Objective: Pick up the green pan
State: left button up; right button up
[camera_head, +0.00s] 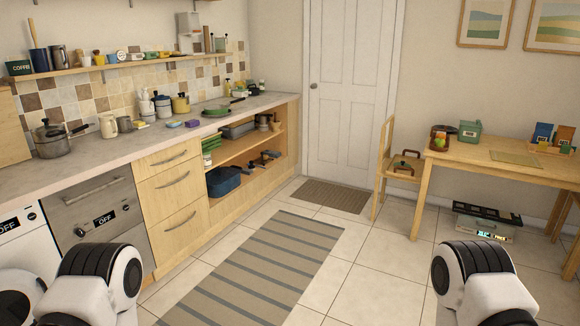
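A shallow green pan (216,112) sits on the countertop toward the far end, with a dark handle reaching up and to the right. It is small in the view and nothing holds it. Parts of my two arms show at the bottom left and bottom right, well short of the pan. Neither of my grippers is in view.
A green box-like pot (469,130) is on the wooden table (512,168). A chair (392,172) stands beside the table. The striped rug (270,268) and surrounding floor are clear.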

aim_at(226, 106)
jog(key=i+z, duration=0.15)
jog(key=i, duration=2.9)
